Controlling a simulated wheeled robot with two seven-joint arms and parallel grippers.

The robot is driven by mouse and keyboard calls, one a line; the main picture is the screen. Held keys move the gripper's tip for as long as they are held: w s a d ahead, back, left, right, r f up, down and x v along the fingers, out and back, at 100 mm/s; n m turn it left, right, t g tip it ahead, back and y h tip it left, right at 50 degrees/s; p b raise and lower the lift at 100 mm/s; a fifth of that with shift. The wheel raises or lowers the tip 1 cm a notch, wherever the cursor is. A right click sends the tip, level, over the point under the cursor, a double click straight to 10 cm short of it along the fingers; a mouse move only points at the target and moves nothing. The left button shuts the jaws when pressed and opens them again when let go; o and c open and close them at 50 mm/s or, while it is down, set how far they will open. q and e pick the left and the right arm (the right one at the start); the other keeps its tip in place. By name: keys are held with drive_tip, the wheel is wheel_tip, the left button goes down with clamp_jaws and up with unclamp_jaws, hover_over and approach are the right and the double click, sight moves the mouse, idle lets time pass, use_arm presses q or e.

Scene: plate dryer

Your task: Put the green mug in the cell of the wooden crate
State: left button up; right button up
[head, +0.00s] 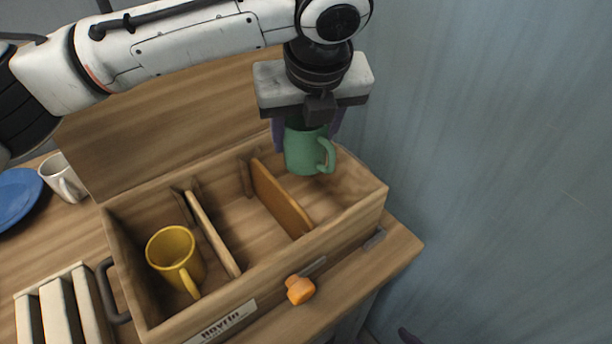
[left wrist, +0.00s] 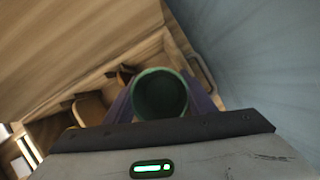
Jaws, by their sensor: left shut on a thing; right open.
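The green mug (head: 305,152) is upright between the purple fingers of my left gripper (head: 308,135), which is shut on it. It hangs over or just inside the right-hand cell of the wooden crate (head: 345,218); whether its base touches the floor is hard to tell. In the left wrist view the mug's round opening (left wrist: 160,95) faces the camera between the fingers. The crate has wooden dividers, and its middle cell looks empty.
A yellow mug (head: 173,255) stands in the crate's left cell. A white mug (head: 62,178) and a blue plate (head: 16,196) are at the far left. A slatted rack (head: 62,310) is at lower left. An orange object (head: 299,289) is by the crate's front. A blue-grey wall (head: 490,150) stands at right.

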sight(303, 157)
use_arm(q)
drive_tip(key=f, duration=0.4)
drive_tip(key=shift+s, duration=0.35)
wheel_tip(303, 157, down, 4)
drive_tip(key=shift+r, duration=0.15)
drive_tip(key=shift+f, duration=0.5)
use_arm(e)
drive_tip(key=shift+s, duration=0.65)
use_arm(q)
drive_tip(key=shift+f, duration=0.15)
drive_tip(key=o, duration=1.4)
drive_tip(key=shift+c, duration=0.2)
use_arm(e)
drive_tip(key=shift+s+f, duration=0.2)
